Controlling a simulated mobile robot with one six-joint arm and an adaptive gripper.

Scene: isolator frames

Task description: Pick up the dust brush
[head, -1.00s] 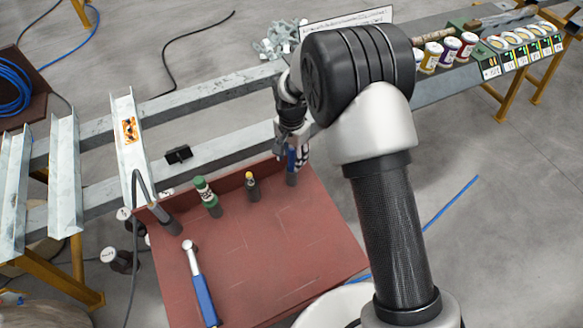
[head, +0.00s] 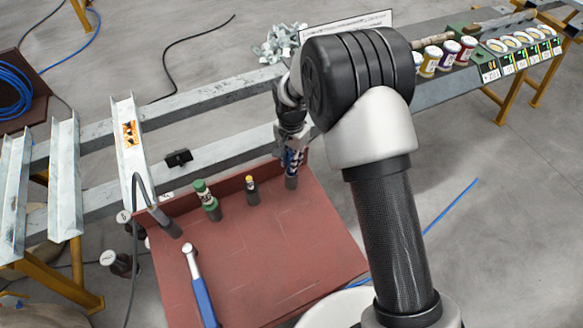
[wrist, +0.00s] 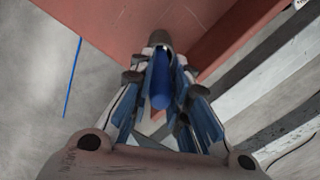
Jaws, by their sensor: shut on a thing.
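The dust brush shows only as a blue handle (head: 291,169) standing upright in a dark cup at the back right corner of the red tray. Its bristle end is hidden. In the wrist view the round blue handle (wrist: 161,88) lies between my fingers, with its far end at the dark cup (wrist: 160,39). My gripper (head: 292,157) points down over the cup and is shut on the handle. It also shows in the wrist view (wrist: 160,76), with a finger on each side of the handle.
The red tray (head: 270,255) also holds a torque wrench with a blue grip (head: 201,297), a green-capped item (head: 206,200) and a yellow-topped item (head: 251,188) in cups. Grey steel beams (head: 215,92) run behind. A black block (head: 179,157) sits on one.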

